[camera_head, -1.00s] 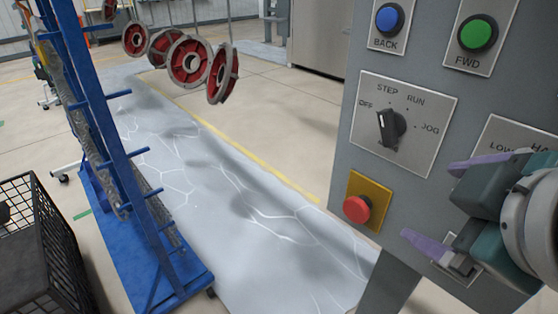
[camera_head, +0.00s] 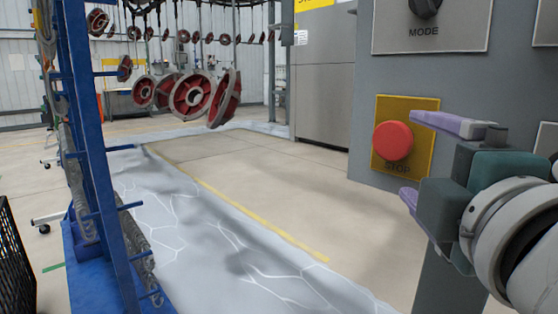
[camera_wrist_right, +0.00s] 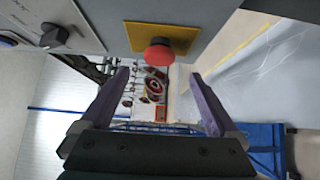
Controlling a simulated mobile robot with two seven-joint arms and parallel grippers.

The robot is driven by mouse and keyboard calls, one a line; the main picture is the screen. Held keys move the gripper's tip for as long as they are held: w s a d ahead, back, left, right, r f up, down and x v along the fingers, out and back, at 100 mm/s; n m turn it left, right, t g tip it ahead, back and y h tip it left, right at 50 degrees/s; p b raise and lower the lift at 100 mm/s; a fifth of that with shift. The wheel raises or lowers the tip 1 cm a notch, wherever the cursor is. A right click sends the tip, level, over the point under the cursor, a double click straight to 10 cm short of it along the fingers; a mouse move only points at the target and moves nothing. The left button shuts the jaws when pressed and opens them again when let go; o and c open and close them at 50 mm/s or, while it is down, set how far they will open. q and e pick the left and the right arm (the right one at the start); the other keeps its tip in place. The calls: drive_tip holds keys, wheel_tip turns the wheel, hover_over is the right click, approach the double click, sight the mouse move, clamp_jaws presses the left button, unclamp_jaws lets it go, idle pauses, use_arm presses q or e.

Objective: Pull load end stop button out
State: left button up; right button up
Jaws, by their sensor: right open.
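A red mushroom-shaped stop button (camera_head: 394,141) sits on a yellow plate (camera_head: 424,103) marked STOP, on the side of a grey control box. My right gripper (camera_head: 410,156) is open, just right of the button, with its purple fingers one above the other and pointing left. In the right wrist view the red button (camera_wrist_right: 158,54) lies beyond the fingertips of the open gripper (camera_wrist_right: 158,74), roughly centred between them sideways. Nothing is between the fingers, and they look apart from the button. My left gripper is out of view.
A MODE knob (camera_head: 426,8) is above the button on the grey box (camera_head: 364,150). A blue rack (camera_head: 93,160) with pegs stands at left, beside a black crate (camera_head: 15,260). Red-and-grey wheels (camera_head: 190,96) hang behind. The floor between is open.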

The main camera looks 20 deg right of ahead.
sight(394, 142)
drive_tip(key=x, duration=0.9)
drive_tip(key=shift+w+d, duration=0.15)
drive_tip(key=shift+c, duration=0.3)
clamp_jaws()
idle(0.3)
